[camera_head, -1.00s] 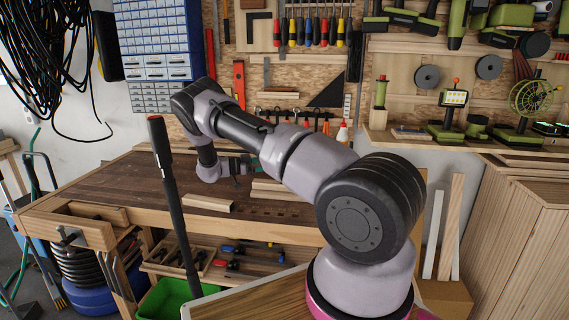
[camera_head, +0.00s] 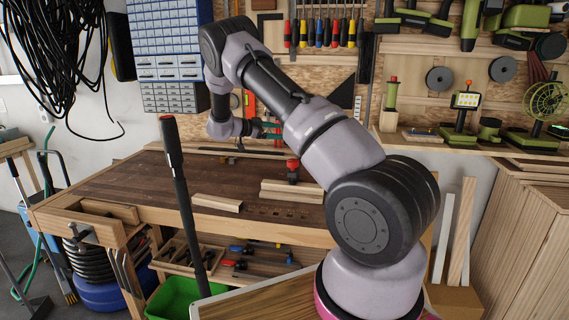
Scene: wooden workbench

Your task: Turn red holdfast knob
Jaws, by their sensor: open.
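The red holdfast knob (camera_head: 293,165) stands upright on the workbench (camera_head: 140,184), right of its middle, with a dark part below it. It is small in this view, and its turned angle cannot be told. My gripper (camera_head: 274,130) is up and to the left of the knob, in front of the back wall, pointing right. It is small and partly dark against the wall. It is open, with nothing seen in it, and apart from the knob.
Wooden strips (camera_head: 292,191) lie by the knob, and a short block (camera_head: 218,202) lies near the front edge. A dark upright pole (camera_head: 183,200) stands before the bench. Tools hang on the back wall. The left part of the bench top is clear.

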